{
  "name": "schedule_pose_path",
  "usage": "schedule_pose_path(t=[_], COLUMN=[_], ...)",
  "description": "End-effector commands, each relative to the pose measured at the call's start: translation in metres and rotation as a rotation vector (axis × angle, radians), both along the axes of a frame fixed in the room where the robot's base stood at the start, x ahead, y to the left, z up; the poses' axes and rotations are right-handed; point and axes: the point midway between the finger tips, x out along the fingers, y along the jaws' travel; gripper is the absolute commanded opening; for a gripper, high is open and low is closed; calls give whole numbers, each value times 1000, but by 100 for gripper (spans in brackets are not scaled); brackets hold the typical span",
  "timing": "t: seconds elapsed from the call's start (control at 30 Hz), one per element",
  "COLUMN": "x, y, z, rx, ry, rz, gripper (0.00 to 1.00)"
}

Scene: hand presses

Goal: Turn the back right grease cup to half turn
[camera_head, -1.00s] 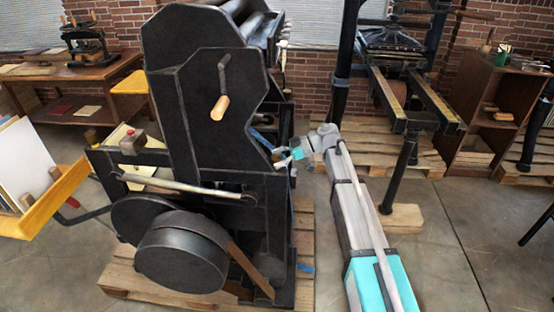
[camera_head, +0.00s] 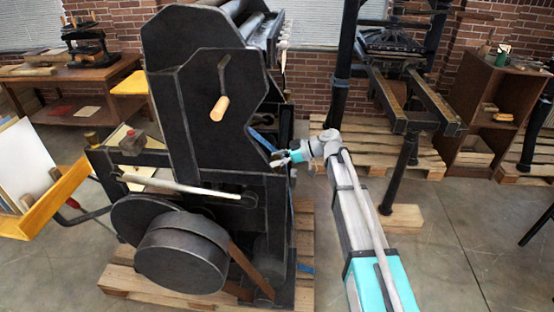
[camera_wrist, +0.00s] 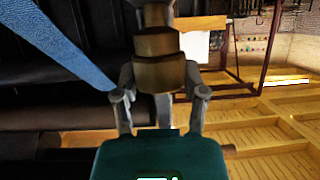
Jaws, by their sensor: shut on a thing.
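The black press (camera_head: 205,130) fills the middle of the head view. My gripper (camera_head: 275,157) is at its right side, at the end of my arm reaching in from the lower right. In the head view this cup is too small and covered to make out. Another small brass cup (camera_head: 91,138) shows at the press's left side. How far the held cup is turned cannot be told.
A blue strip (camera_wrist: 65,45) runs slantwise close to the left finger in the wrist view. The press stands on a wooden pallet (camera_head: 305,240). Another press (camera_head: 395,75) stands at the back right. Open floor lies at the lower right.

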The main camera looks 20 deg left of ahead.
Motion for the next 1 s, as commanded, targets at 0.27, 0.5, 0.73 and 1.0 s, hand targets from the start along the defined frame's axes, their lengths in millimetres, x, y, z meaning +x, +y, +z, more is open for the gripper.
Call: schedule_pose_path(t=[0.27, 0.5, 0.73, 1.0], x=[-1, 0, 0, 0], y=[0, 0, 0, 0], z=[0, 0, 0, 0], rx=[0, 0, 0, 0], ry=[1, 1, 1, 1], rz=[-87, -87, -87, -87], gripper=[8, 8, 91, 91])
